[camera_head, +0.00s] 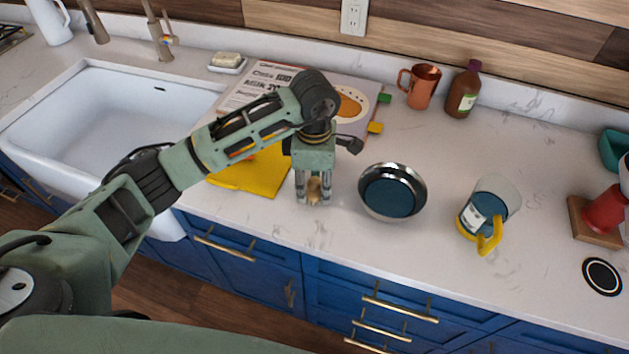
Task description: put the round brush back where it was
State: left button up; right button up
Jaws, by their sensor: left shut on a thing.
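My left gripper (313,198) points down over the counter, between the yellow cloth and the metal bowl. It is shut on a small tan, wooden-looking thing (314,188), which seems to be the round brush. Only a little of it shows between the fingers, and I cannot tell whether it touches the counter. My right gripper is not in view.
A metal bowl (417,197) stands just right of the gripper. A yellow cloth (262,176) and an open book (255,85) lie to the left and behind. A jar (497,190) with a yellow handle, a copper mug (424,88) and a brown bottle (463,92) stand farther right. The white sink (95,125) is left.

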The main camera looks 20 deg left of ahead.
aim_at(314, 179)
pick_arm(q)
jog(key=shift+f, duration=0.2)
jog(key=o, duration=1.2)
jog(key=shift+r, duration=0.1)
jog(key=shift+r, duration=0.25)
notch_tip(314, 179, up, 11)
jog(key=b, duration=0.3)
jog(key=shift+f, duration=0.2)
jog(key=shift+r, duration=0.55)
jog(key=shift+s, duration=0.1)
